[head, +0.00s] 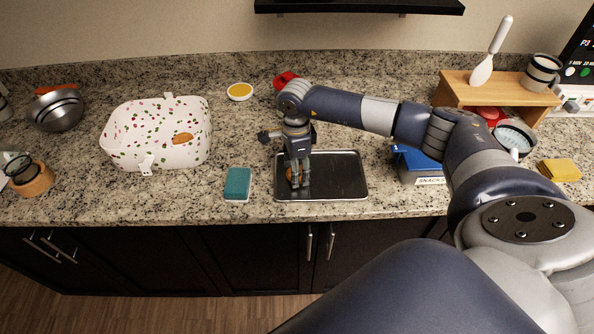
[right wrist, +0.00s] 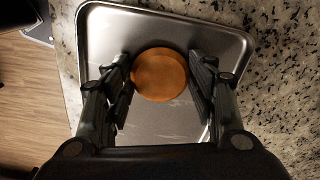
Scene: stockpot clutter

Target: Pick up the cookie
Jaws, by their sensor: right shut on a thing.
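The cookie (right wrist: 160,75) is a round, orange-brown disc between the fingers of my right gripper (right wrist: 160,85) in the right wrist view. My right gripper is shut on it. In the head view my right gripper (head: 297,184) points down over the left part of a dark metal tray (head: 340,175), and only a small part of the cookie (head: 289,174) shows beside the fingers. Whether the cookie touches the tray or is just above it, I cannot tell. My left gripper is not in view.
A teal sponge (head: 237,185) lies left of the tray. A white patterned container (head: 130,150) stands farther left. A blue box (head: 415,165) is right of the tray, and a wooden stand (head: 470,90) is at the back right. Clear counter lies between container and sponge.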

